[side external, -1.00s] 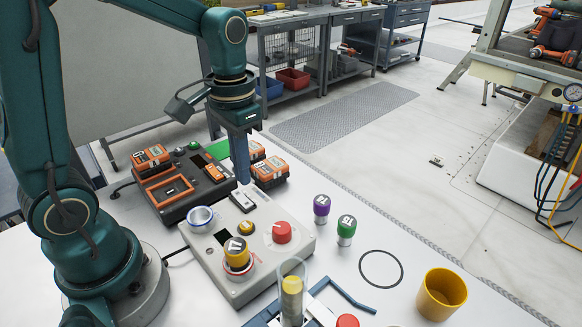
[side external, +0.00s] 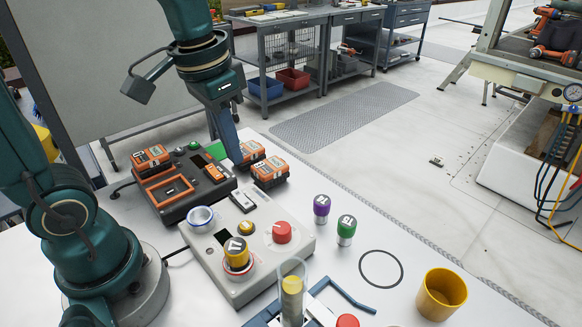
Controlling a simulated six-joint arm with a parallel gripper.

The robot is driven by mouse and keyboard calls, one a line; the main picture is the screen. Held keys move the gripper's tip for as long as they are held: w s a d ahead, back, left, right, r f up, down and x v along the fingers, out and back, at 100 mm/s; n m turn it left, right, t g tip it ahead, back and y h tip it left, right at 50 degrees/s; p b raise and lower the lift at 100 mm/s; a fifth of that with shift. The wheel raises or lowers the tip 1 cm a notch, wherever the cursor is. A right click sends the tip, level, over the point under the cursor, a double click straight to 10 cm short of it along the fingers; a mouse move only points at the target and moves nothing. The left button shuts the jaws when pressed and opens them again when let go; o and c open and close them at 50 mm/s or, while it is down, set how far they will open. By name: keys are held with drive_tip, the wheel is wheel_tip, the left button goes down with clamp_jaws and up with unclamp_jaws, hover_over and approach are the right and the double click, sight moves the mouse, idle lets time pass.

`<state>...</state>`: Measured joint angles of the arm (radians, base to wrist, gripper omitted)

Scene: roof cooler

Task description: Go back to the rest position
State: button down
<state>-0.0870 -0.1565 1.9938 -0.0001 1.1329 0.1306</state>
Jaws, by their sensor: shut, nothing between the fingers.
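My gripper (side external: 236,158) is shut and empty. It points down and is slightly tilted, in the air over the far side of the work table, near the orange battery packs (side external: 269,171). Its fingertips appear close to the black charger box (side external: 190,187) in the picture; the exact height above it I cannot tell. The grey control box (side external: 264,266) with the red knob (side external: 282,232) lies nearer the camera, clear of the gripper.
Purple (side external: 321,207) and green (side external: 346,228) capped cylinders, a black ring (side external: 381,285) and a yellow cup (side external: 441,294) are on the right. A clear tube (side external: 292,293) stands in front.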

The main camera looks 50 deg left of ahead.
drive_tip(key=s+d+t, duration=0.2)
drive_tip(key=s+t, duration=0.1)
drive_tip(key=s, duration=0.3)
drive_tip(key=shift+s+f+t, duration=0.2)
drive_tip(key=shift+f+t, duration=0.1)
drive_tip(key=shift+f, duration=0.15)
idle(0.5)
